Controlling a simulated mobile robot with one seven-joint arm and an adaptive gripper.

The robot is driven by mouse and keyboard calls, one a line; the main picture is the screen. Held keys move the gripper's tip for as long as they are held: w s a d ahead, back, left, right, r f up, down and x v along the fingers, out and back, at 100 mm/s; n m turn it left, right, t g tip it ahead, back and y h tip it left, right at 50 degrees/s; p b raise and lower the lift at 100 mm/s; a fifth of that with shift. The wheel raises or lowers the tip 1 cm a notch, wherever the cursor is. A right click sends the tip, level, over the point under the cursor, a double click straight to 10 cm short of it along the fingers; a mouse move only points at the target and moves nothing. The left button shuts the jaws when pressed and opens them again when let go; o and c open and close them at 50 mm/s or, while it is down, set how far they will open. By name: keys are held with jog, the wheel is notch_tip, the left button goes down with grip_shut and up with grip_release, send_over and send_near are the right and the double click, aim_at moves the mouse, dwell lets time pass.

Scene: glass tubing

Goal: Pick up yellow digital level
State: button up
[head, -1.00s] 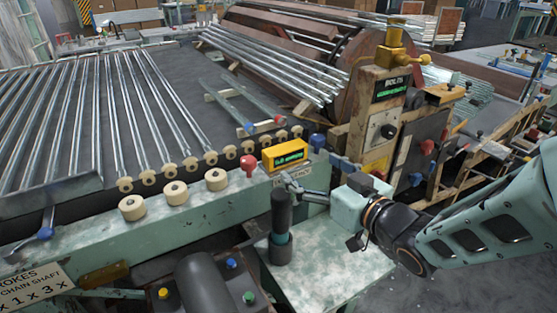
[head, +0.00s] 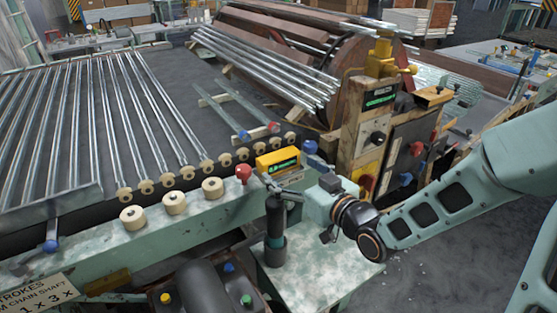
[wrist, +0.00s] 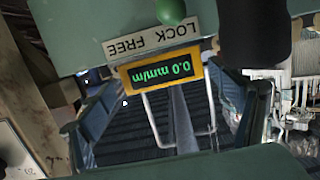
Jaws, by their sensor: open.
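The yellow digital level (head: 278,162) is a small yellow box with a lit green display, on the edge of the green machine bench. In the wrist view the level (wrist: 128,80) shows upside down, its display reading 0.0 mm/m, beside a LOCK FREE label. My gripper (head: 276,189) is just in front of the level in the head view, on the near side. In the wrist view the open fingers (wrist: 166,112) stand left and right, with the level ahead between them. Nothing is held. I cannot tell the exact gap between fingertips and level.
A red knob (head: 243,174) stands left of the level and a blue clamp (head: 318,158) right of it. A dark upright cylinder (head: 275,222) stands below my gripper. A wooden control post (head: 362,130) rises at the right. Glass tubes (head: 150,115) lie behind on the left.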

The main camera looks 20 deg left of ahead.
aim_at(283, 163)
jog(key=shift+r+b+x, duration=0.15)
jog(key=shift+b+x, duration=0.05)
jog(key=shift+x, duration=1.2)
jog(key=shift+r+b+x, duration=0.15)
jog(key=shift+x, duration=1.2)
jog(key=shift+c, duration=0.3)
jog(key=c, duration=1)
jog(key=shift+c, duration=0.8)
jog(key=shift+r, duration=0.1)
